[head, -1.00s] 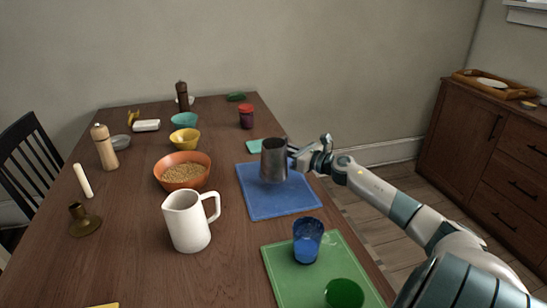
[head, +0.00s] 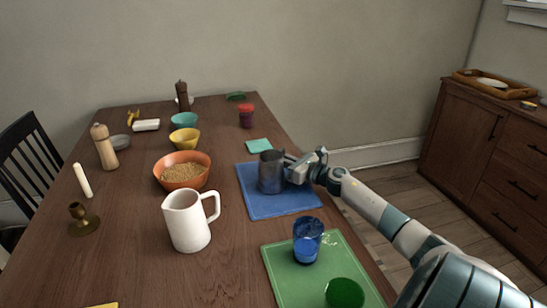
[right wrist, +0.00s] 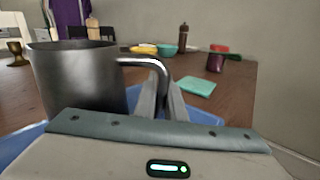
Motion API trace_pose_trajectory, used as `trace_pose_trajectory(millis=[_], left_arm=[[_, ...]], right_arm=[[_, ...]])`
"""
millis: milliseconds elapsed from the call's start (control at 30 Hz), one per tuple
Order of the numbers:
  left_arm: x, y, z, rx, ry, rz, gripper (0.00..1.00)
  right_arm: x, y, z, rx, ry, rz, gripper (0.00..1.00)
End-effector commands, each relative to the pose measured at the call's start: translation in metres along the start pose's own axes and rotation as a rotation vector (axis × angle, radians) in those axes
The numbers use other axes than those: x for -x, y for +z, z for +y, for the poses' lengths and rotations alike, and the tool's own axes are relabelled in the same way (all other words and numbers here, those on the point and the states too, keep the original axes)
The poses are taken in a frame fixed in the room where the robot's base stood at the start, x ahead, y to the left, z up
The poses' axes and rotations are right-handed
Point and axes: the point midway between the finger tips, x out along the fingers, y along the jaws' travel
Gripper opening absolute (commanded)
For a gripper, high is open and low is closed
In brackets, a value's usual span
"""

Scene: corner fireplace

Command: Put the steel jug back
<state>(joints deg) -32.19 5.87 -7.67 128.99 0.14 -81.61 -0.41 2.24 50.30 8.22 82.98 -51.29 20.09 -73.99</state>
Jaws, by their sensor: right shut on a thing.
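The steel jug (head: 271,173) is upright at the blue mat (head: 280,205), over its far half in the head view. It appears to be on or just above the mat; the exact contact is unclear. My right gripper (head: 297,167) is shut on the jug's handle from the right. In the right wrist view the steel jug (right wrist: 78,80) fills the left side, its handle running between the fingers of my right gripper (right wrist: 163,100). My left gripper is in neither view.
A white pitcher (head: 187,222) stands left of the mat. A green mat (head: 283,272) with a blue glass (head: 307,240) and a green cup (head: 344,293) lies nearer. An orange bowl (head: 182,171) of grain and a teal square (head: 259,146) are close by.

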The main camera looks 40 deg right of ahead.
Motion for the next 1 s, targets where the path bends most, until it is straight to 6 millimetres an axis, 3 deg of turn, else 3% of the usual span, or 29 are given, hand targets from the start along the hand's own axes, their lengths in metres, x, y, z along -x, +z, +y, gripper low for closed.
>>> trace_pose_trajectory(millis=[400, 433, 500, 1000], left_arm=[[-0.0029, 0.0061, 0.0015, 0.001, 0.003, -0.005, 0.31], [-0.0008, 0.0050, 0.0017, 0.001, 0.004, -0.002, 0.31], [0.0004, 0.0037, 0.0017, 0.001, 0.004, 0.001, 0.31], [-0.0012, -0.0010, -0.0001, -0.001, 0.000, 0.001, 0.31]], right_arm=[[-0.0001, -0.0025, -0.0003, 0.000, 0.000, -0.002, 0.00], [0.0000, -0.0021, -0.0002, 0.000, 0.000, 0.000, 0.17], [0.0000, -0.0020, -0.0001, 0.000, 0.000, 0.000, 0.28], [0.0037, -0.0005, 0.0000, 0.000, 0.000, 0.000, 0.28]])
